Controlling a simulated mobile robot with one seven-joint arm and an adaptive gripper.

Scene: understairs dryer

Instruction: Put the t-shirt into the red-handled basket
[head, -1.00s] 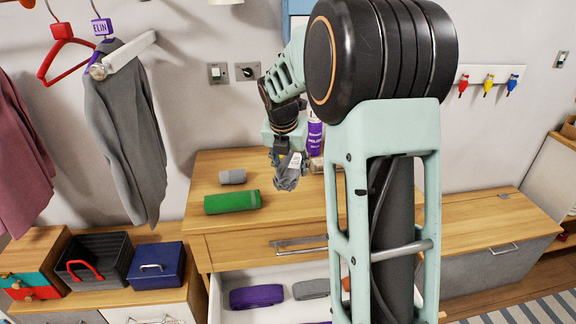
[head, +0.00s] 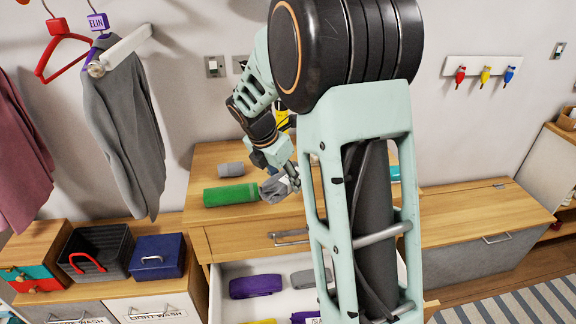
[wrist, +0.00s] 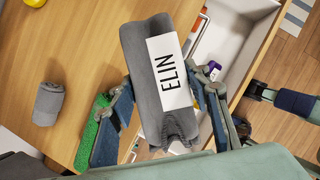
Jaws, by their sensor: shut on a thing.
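My gripper (head: 284,177) is shut on a grey rolled garment with a white ELIN label, likely the t-shirt (head: 274,190). In the wrist view my gripper (wrist: 163,100) has a finger on each side of the t-shirt (wrist: 145,50), and the label faces the camera. In the head view the t-shirt is over the wooden counter, just right of the green roll; I cannot tell its height. The red-handled basket (head: 112,247) is dark and stands on the low cabinet at left, well away from my gripper. Its interior shows no garment.
A green roll (head: 231,195) and a small grey roll (head: 230,170) lie on the counter (head: 240,220). An open drawer (head: 228,281) below holds several rolls. A blue box (head: 157,257) stands right of the basket. A grey garment (head: 122,130) hangs above the basket.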

